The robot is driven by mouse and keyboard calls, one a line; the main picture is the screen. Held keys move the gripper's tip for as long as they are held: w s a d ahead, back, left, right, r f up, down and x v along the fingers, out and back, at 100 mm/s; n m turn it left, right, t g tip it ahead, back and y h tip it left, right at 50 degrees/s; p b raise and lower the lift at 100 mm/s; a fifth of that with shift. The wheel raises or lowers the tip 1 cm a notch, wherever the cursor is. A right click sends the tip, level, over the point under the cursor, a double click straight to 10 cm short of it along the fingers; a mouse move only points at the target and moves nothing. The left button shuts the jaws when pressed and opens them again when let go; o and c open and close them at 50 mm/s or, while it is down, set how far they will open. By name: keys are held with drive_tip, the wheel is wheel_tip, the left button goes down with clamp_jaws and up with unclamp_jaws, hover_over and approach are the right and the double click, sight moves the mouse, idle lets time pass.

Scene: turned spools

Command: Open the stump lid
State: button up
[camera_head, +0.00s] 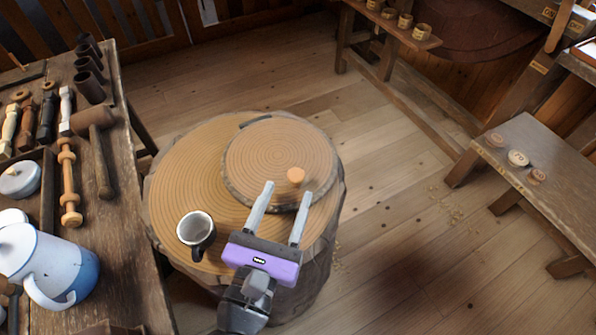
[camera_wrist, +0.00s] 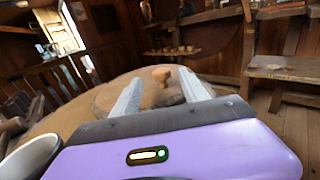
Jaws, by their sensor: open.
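The tree stump (camera_head: 180,185) stands in the middle of the head view. Its round wooden lid (camera_head: 265,155) lies flat and closed on the top, with a dark hinge-like strip at its far edge. A small pale knob (camera_head: 296,175) stands on the lid near its right front edge. My gripper (camera_head: 287,195) is open and empty, its two fingers pointing toward the knob from the near side. In the wrist view the knob (camera_wrist: 161,75) shows beyond and between the fingertips, with the lid (camera_wrist: 115,95) behind. I cannot tell the exact gap to the knob.
A dark mug with a pale inside (camera_head: 196,230) stands on the stump left of my gripper. A workbench (camera_head: 110,200) with turned spools, a mallet (camera_head: 98,140) and a white-blue jug (camera_head: 50,265) is at left. A low bench (camera_head: 555,160) is at right. The floor between is clear.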

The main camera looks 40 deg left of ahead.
sight(293, 182)
drive_tip(key=x, duration=0.6)
drive_tip(key=shift+d, duration=0.1)
clamp_jaws()
idle(1.3)
